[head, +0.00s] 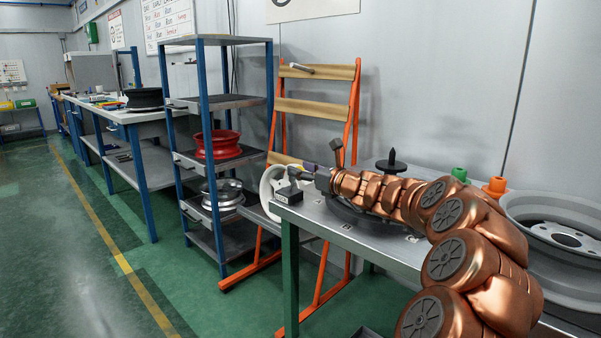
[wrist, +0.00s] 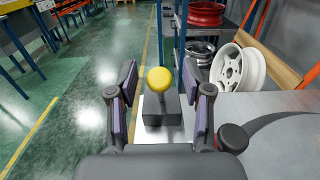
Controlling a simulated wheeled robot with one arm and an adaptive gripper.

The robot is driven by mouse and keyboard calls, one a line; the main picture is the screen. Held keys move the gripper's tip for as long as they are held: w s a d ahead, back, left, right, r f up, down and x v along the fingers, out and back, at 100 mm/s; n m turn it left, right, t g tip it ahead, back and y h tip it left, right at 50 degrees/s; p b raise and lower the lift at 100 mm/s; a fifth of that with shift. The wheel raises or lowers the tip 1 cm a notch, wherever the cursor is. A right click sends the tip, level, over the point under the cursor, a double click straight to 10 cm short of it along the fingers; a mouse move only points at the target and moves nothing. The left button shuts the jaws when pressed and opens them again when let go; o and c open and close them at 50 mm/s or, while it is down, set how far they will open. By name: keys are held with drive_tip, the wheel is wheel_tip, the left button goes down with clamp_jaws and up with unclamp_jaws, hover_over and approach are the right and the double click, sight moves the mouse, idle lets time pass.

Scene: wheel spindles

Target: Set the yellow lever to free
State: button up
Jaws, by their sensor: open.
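The yellow lever knob (wrist: 159,79) stands on a short stem above a dark box (wrist: 160,109) at the table's end. My gripper (wrist: 159,69) is open, with one finger left of the lever and one right of it. A gap shows on both sides of the knob, and neither finger touches it. In the head view my gripper (head: 299,176) hangs over the dark box (head: 289,194) at the table corner. The yellow knob is hidden there, and the box's markings are too small to read.
The metal table (head: 340,236) carries a black spindle (head: 391,164), a green cone (head: 459,174), an orange cone (head: 495,187) and a large grey rim (head: 560,240). A white wheel (wrist: 240,66) leans beyond the table edge. Shelves (head: 215,103) hold a red rim (head: 218,145).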

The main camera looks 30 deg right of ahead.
drive_tip(key=shift+w+a, duration=0.15)
drive_tip(key=shift+w, duration=0.3)
clamp_jaws()
idle(0.5)
